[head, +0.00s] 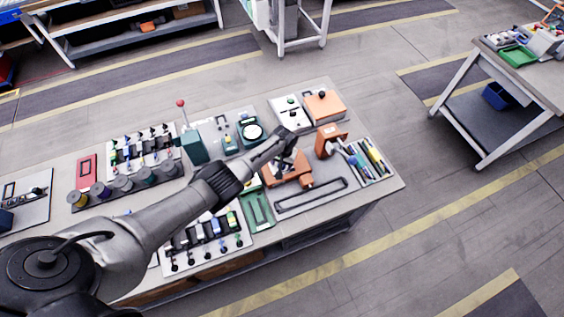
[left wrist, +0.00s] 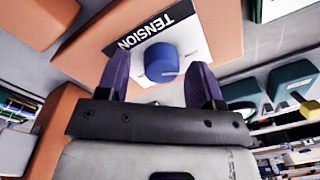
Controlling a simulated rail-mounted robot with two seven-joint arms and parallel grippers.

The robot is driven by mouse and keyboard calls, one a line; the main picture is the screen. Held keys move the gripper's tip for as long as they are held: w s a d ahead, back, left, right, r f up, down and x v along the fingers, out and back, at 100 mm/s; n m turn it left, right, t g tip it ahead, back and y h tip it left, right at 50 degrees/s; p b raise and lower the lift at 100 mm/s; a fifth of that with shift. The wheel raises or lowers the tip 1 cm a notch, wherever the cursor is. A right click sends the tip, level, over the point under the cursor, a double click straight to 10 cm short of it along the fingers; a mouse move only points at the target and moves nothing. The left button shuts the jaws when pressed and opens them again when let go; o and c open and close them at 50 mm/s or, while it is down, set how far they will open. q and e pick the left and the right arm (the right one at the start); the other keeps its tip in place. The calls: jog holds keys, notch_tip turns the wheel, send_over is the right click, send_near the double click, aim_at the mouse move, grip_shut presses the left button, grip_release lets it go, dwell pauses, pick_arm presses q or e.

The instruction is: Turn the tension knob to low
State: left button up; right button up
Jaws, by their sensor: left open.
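The blue tension knob (left wrist: 161,62) sits on a white plate (left wrist: 180,35) marked TENSION, on an orange housing (left wrist: 105,32). A short pale pointer mark shows at the knob's lower right edge in the left wrist view. My left gripper (left wrist: 158,72) is open, with one dark purple finger to each side of the knob. I cannot tell whether the fingers touch it. In the head view my left gripper (head: 284,146) is over the orange unit (head: 290,172), and it hides the knob there. My right gripper is not in view.
On the table (head: 352,205) an orange stand (head: 330,140) and a tray of coloured tools (head: 369,160) are right of the gripper. A dark rectangular frame (head: 311,195) lies in front. A green-and-white dial device (head: 252,132) and a red-knobbed lever (head: 183,118) stand left.

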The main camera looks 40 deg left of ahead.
pick_arm(q)
jog(key=shift+r+p, duration=0.4)
jog(key=shift+r, duration=0.1)
notch_tip(320, 180, up, 13)
jog(key=p, duration=0.4)
jog(key=shift+d+f, duration=0.15)
jog(key=shift+d, duration=0.15)
jog(key=shift+w, duration=0.1)
